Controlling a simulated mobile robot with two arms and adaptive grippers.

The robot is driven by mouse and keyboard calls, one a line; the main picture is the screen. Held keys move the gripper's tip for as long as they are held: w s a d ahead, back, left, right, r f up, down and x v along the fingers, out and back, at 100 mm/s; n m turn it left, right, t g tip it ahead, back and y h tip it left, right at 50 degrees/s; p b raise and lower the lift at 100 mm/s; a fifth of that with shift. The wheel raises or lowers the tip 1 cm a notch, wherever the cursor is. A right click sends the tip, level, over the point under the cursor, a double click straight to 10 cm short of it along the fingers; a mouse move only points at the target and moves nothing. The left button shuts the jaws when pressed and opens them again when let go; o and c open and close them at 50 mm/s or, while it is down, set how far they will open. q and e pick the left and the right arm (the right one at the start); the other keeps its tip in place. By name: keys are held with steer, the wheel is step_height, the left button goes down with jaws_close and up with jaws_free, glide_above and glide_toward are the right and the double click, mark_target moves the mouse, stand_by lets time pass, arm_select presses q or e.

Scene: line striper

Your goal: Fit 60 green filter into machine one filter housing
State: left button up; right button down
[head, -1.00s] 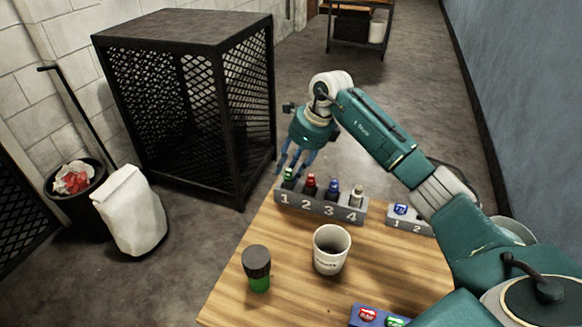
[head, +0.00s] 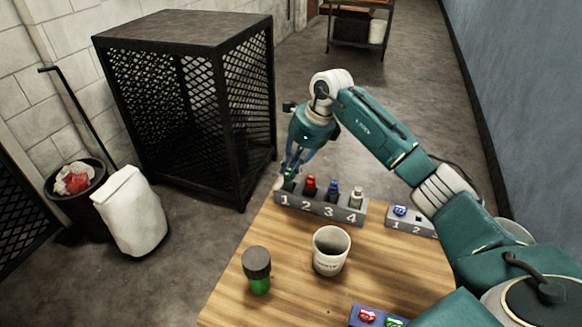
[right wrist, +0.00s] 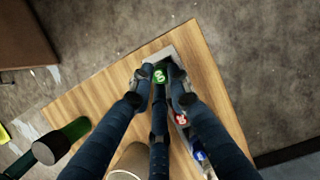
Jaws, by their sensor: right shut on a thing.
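The green filter (head: 289,180) stands at slot 1 of the grey numbered rack (head: 320,208), at the table's far edge. In the right wrist view its green top (right wrist: 160,75) carries a pale marking too small to read surely. My right gripper (head: 290,174) points down over slot 1, its fingers shut around the green filter. It also shows in the right wrist view (right wrist: 160,84). The fingers partly hide the filter, and I cannot tell whether it is still seated. I cannot identify machine one's filter housing for sure. My left gripper is out of view.
Red (head: 310,187), blue (head: 333,191) and pale (head: 356,197) pieces stand in the rack's other slots. A white cup (head: 331,251) and a dark-topped green jar (head: 257,270) stand nearer. A smaller numbered holder (head: 411,220) is at right, a blue tray (head: 377,317) in front.

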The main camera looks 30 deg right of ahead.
steer(key=shift+r, duration=0.3)
steer(key=shift+r+p, duration=2.4)
steer(key=shift+r, duration=1.1)
steer(key=shift+f, duration=0.1)
